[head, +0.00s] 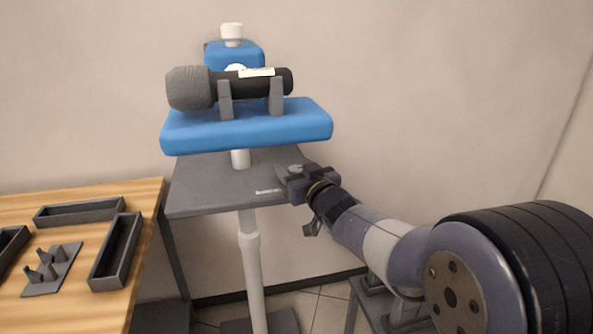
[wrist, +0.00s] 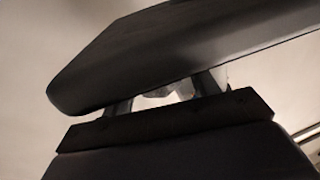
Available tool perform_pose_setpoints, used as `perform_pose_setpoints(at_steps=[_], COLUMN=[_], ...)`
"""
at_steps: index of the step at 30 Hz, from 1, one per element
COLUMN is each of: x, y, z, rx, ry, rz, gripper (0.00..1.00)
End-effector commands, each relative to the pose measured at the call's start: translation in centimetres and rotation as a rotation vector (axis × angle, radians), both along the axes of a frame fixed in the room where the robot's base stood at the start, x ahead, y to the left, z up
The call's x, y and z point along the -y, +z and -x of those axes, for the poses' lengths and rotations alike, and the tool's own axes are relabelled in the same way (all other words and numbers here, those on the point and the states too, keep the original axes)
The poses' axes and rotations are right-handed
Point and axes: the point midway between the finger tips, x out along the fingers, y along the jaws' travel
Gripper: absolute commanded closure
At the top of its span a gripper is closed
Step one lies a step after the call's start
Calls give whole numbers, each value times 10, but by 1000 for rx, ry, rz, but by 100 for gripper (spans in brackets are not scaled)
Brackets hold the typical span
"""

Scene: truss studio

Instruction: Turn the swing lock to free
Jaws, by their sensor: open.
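A blue padded bar (head: 250,128) sits on a white post (head: 250,250) and carries a dark microphone-like cylinder (head: 235,86) in two grey cradle arms. A white knob (head: 232,33) tops the smaller blue block (head: 235,54) behind it. I cannot surely pick out the swing lock. My gripper (head: 290,176) is low and right of the post, below the bar's right end, over the grey shelf. In the wrist view my gripper's fingers (wrist: 160,95) are apart under a large slab (wrist: 180,50); a pale shape shows between them, too dark to name.
A grey shelf (head: 205,190) with a small white label lies under the bar. At left, a wooden table (head: 120,195) holds grey trays (head: 117,250) and a pegged plate (head: 52,270). The wall behind is bare, with free room right of the bar.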

Motion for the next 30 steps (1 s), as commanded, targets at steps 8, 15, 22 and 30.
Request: perform_pose_setpoints(at_steps=[8,15,22,30], x=[0,0,0,0], y=[0,0,0,2], z=[0,0,0,0], rx=[0,0,0,0], ry=[0,0,0,15], rz=[0,0,0,1], gripper=[47,66,85,87])
